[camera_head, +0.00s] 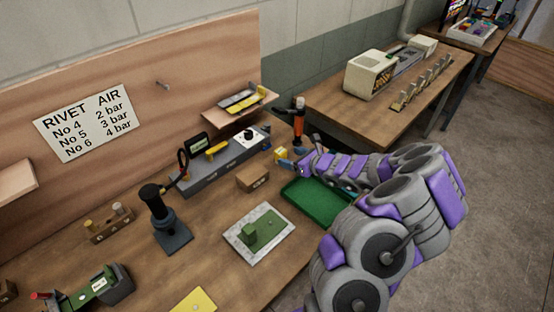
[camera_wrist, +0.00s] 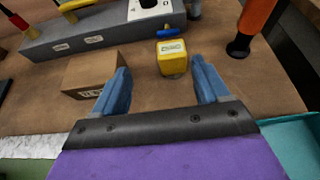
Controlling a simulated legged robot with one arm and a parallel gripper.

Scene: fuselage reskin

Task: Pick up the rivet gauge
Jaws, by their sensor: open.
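A small yellow block (camera_wrist: 172,50) with a pale label stands on the wooden bench in the wrist view. Its label is too small to read, so I cannot tell for certain that it is the rivet gauge. In the head view the yellow block (camera_head: 280,153) shows just beyond my gripper (camera_head: 285,162). My gripper (camera_wrist: 161,75) has its two blue fingers apart, with nothing between them. The block lies ahead of the fingertips, nearer the right finger, and appears apart from both.
A cardboard box (camera_wrist: 91,74) stands close by the left finger. A grey fixture (camera_wrist: 100,32) lies behind it. An orange-handled tool (camera_wrist: 257,22) stands at the right. A green tray (camera_head: 318,198) lies under my arm.

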